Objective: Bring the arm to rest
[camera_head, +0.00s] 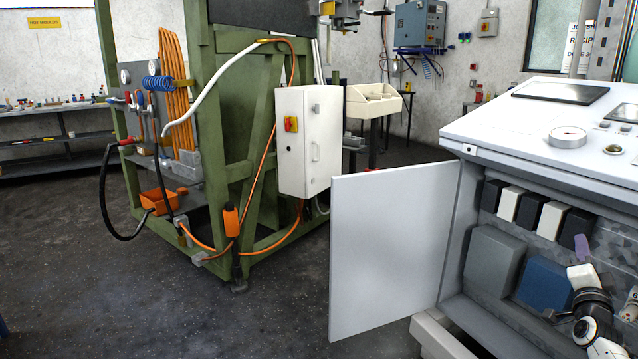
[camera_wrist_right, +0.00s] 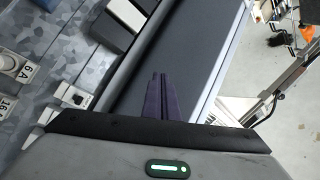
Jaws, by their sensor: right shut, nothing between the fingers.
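My right gripper (camera_head: 581,246) is at the lower right of the head view, in front of the open cabinet (camera_head: 540,112) of the grey console. Its dark purple fingers are together and hold nothing. They overlap the cabinet's inner panel in the picture; whether they touch anything there I cannot tell. In the right wrist view the two fingers (camera_wrist_right: 158,84) lie side by side, pointing up the picture, against a dark grey surface. My left gripper is not in view.
The cabinet's white door (camera_head: 392,245) stands open to the left of my right gripper. Inside are black and white blocks (camera_head: 527,208), a grey box (camera_head: 493,262) and a blue box (camera_head: 543,283). A green frame (camera_head: 232,130) stands further left. The floor (camera_head: 270,312) before it is clear.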

